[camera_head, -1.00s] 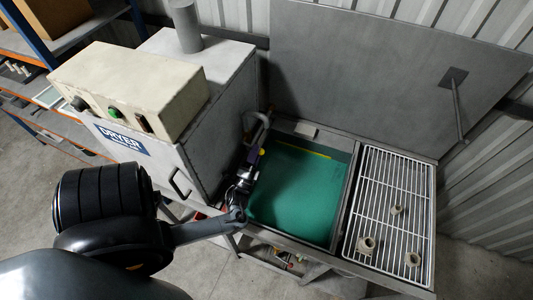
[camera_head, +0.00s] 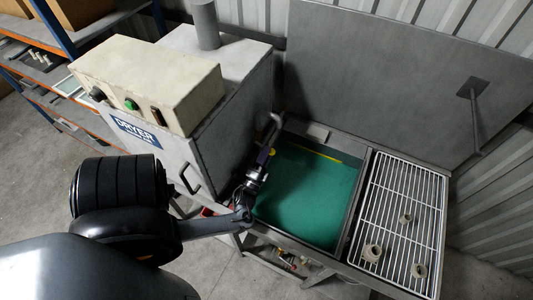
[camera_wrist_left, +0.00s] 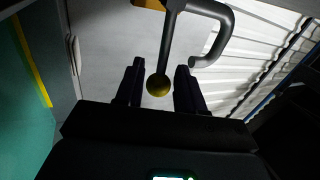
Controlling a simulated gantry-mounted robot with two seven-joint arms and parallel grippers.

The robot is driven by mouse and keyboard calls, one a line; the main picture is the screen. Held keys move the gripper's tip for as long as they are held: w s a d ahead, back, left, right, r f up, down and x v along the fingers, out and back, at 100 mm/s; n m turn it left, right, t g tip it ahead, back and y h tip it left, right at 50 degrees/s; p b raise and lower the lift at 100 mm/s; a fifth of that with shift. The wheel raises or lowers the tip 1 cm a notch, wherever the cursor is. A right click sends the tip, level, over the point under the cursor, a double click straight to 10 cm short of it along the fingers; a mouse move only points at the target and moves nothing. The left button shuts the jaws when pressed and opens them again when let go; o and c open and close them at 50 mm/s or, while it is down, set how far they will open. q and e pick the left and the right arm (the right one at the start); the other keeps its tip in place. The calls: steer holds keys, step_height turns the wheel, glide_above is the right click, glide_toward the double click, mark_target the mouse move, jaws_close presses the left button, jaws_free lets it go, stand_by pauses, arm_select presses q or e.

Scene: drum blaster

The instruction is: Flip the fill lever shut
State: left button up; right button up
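In the left wrist view, a grey rod with a brass-coloured ball end, apparently the fill lever (camera_wrist_left: 159,84), reaches down between the fingers of my left gripper (camera_wrist_left: 158,70). The fingers are apart, with gaps visible on both sides of the ball. A curved grey pipe (camera_wrist_left: 222,30) bends beside the rod. In the head view, my left gripper (camera_head: 265,157) is at the left edge of the tank, just below the grey pipe (camera_head: 275,124). The lever cannot be made out clearly there. My right gripper is out of view.
The open tank (camera_head: 355,207) holds green liquid (camera_head: 305,195). A raised grey lid (camera_head: 390,80) stands behind it. A wire rack (camera_head: 395,225) with several small fittings is to the right. The dryer cabinet (camera_head: 215,150) stands close on the left of my left gripper.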

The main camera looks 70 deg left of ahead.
arm_select(q)
steer(key=s+d+f+b, duration=0.1)
steer(key=s+d, duration=1)
steer(key=shift+s+d+f, duration=0.2)
steer(key=shift+d+f, duration=0.05)
steer(key=shift+f, duration=0.1)
steer(key=shift+w+a, duration=0.1)
